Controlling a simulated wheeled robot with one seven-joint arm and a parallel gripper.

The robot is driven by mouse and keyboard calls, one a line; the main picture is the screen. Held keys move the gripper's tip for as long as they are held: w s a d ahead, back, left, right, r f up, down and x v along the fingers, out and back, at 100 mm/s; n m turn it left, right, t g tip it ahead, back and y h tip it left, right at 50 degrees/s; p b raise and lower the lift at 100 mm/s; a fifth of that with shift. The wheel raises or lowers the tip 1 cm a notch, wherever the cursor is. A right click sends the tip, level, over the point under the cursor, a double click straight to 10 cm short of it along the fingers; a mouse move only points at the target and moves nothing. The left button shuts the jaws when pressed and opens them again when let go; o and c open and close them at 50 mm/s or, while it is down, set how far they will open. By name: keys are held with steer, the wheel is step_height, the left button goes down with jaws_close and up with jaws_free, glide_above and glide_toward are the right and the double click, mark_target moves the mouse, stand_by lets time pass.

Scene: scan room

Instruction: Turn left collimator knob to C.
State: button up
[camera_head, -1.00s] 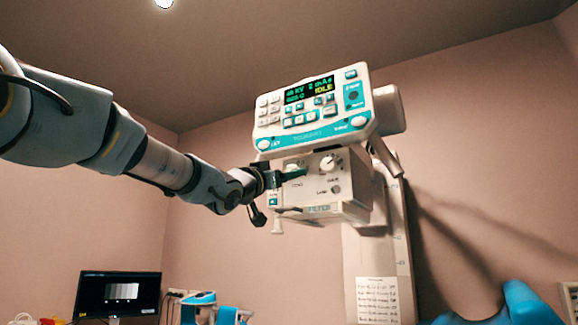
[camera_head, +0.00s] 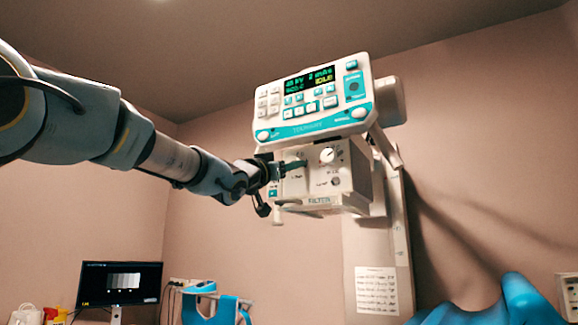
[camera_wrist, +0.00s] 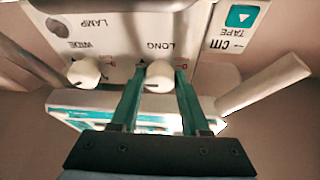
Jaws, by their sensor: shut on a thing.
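The collimator box (camera_head: 345,178) hangs under the control console. My gripper (camera_head: 297,164) reaches its front from the left. In the wrist view, which is upside down, the teal fingers of my gripper (camera_wrist: 160,88) are closed on both sides of the white knob (camera_wrist: 159,74) marked LONG. This is the left knob in the head view, where the fingers mostly hide it. A short dark mark shows on its face; the letters around it are too small to read surely. The right knob (camera_head: 327,155), marked WIDE in the wrist view (camera_wrist: 84,73), is free.
The control console (camera_head: 315,100) sits just above my gripper. A pale handle (camera_wrist: 262,84) projects near the fingers in the wrist view. A monitor (camera_head: 120,284) stands low at left, and blue shapes (camera_head: 490,308) fill the lower right.

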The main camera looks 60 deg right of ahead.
jaws_close()
steer(key=n+t+b, duration=0.2)
steer(key=n+b, duration=0.1)
steer(key=shift+s+f, duration=0.15)
steer(key=shift+f, duration=0.1)
steer(key=shift+r+n+t+b, duration=0.25)
steer(key=shift+n+t+b, duration=0.3)
steer(key=shift+n, duration=0.55)
steer(key=o, duration=0.9)
jaws_free()
steer(key=shift+o, duration=0.2)
steer(key=shift+a+f, duration=0.25)
steer(key=shift+a, duration=0.15)
steer(key=b+v, duration=0.5)
steer(key=v, duration=0.5)
